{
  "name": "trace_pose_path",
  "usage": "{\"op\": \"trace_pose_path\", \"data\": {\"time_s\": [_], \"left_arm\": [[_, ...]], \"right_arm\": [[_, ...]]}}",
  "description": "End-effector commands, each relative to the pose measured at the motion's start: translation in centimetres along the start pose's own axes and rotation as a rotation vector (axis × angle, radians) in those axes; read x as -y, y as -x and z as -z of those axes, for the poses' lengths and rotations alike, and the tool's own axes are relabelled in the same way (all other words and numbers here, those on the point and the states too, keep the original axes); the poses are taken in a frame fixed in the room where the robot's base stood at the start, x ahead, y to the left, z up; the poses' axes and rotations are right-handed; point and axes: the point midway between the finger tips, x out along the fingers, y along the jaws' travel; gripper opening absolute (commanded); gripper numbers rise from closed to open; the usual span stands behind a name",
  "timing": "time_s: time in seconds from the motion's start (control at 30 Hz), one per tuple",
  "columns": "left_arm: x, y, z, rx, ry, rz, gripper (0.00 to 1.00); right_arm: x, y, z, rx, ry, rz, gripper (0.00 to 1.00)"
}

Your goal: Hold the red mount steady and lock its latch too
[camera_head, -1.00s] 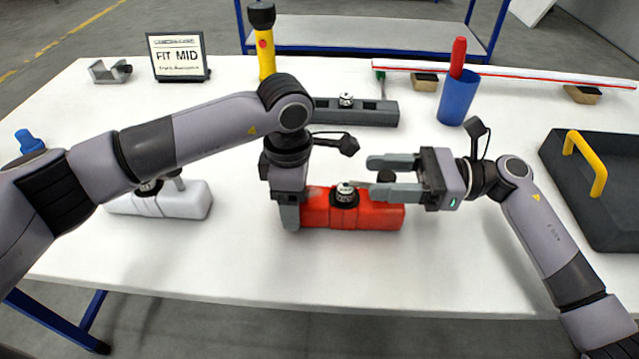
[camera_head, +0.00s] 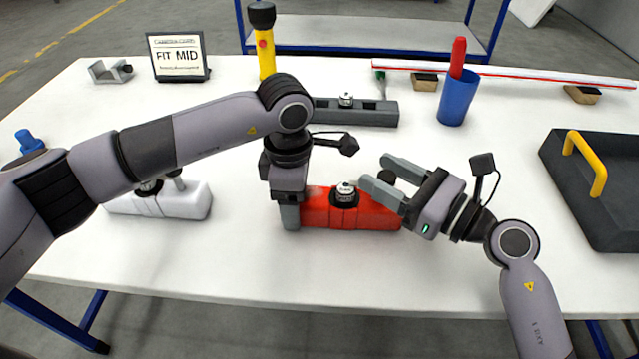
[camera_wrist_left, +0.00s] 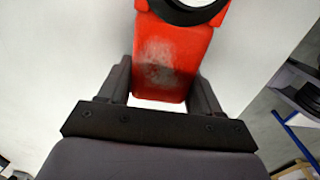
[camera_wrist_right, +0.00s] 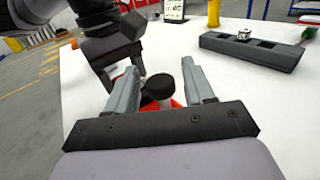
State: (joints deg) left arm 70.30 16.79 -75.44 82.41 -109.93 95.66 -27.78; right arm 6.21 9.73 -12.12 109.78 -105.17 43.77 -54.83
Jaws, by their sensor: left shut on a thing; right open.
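The red mount (camera_head: 367,213) lies on the white table in the middle of the head view, with a round black and silver fitting (camera_head: 345,193) on top. My left gripper (camera_head: 288,214) is shut on its left end; the left wrist view shows the red body (camera_wrist_left: 172,65) between the fingers. My right gripper (camera_head: 376,172) is open over the mount's right end. In the right wrist view a black knob (camera_wrist_right: 157,88), probably the latch handle, stands between its fingers (camera_wrist_right: 160,85), with red (camera_wrist_right: 176,103) behind. I cannot tell whether the fingers touch it.
A white mount (camera_head: 185,200) lies to the left and a grey mount (camera_head: 362,111) behind. A blue cup (camera_head: 457,98) with a red stick, a yellow torch (camera_head: 266,55) and a FIT MID sign (camera_head: 177,57) stand farther back. A dark tray (camera_head: 575,200) with a yellow handle is at right.

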Motion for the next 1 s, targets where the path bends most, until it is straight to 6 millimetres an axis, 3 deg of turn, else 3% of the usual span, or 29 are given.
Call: {"op": "trace_pose_path", "data": {"time_s": [0.7, 1.0], "left_arm": [[0.0, 0.1, 0.0, 0.002, 0.0, -0.001, 0.28], [0.0, 0.1, 0.0, 0.002, 0.0, -0.001, 0.28]], "right_arm": [[-0.2, 12.2, 0.1, -0.005, 0.001, 0.019, 0.53], [-1.9, 8.4, -1.6, 0.013, -0.064, -0.13, 0.53]]}}
